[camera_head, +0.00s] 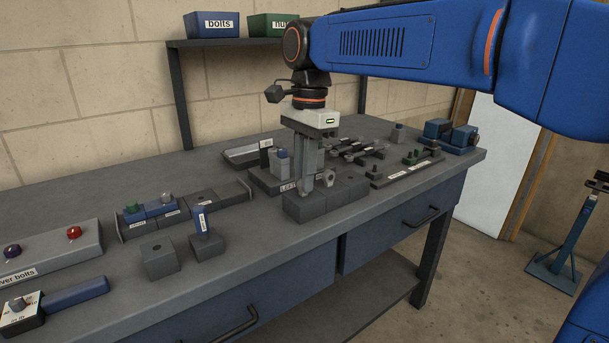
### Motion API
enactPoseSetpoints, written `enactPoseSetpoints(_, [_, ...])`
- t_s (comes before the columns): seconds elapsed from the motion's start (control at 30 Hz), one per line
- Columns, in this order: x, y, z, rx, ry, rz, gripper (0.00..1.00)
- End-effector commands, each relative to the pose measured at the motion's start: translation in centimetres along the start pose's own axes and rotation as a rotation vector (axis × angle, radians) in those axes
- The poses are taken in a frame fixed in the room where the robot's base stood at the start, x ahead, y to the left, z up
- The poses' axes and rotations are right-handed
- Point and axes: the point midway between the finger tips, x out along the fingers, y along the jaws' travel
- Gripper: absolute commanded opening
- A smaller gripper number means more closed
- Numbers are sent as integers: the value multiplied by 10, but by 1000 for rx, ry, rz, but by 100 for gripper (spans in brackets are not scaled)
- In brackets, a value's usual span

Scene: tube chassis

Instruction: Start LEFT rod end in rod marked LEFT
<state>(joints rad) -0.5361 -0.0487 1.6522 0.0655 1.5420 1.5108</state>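My gripper (316,190) points down at the middle of the bench, its fingertips just above or at a row of dark grey blocks (308,208). A small grey ring-shaped piece, apparently a rod end (328,178), shows at the right of the fingers. I cannot tell whether the fingers hold it or it stands in a block behind them. A white label reading LEFT (288,187) is on a dark fixture (262,180) just left of the fingers. The rod itself is not clear; the fingers and blocks hide part of this area. The finger gap is too small to judge.
A labelled blue piece (201,221) stands upright in a grey block at the front. A rack with green and blue parts (150,213) lies left. Dark parts (362,150) and a labelled strip (405,172) lie right. Bins (211,25) sit on the shelf.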

Motion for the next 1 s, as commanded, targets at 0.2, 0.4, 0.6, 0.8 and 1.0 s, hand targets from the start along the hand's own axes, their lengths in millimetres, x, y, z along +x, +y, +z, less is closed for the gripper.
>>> enactPoseSetpoints(0.2, [-5,0,0,0,0,-1,0])
enactPoseSetpoints(0.4, [-16,0,0,0,0,-1,0])
enactPoseSetpoints(0.6, [-28,0,0,0,0,-1,0])
enactPoseSetpoints(0.8, [-39,0,0,0,0,-1,0])
enactPoseSetpoints(1.0, [-50,0,0,0,0,0,0])
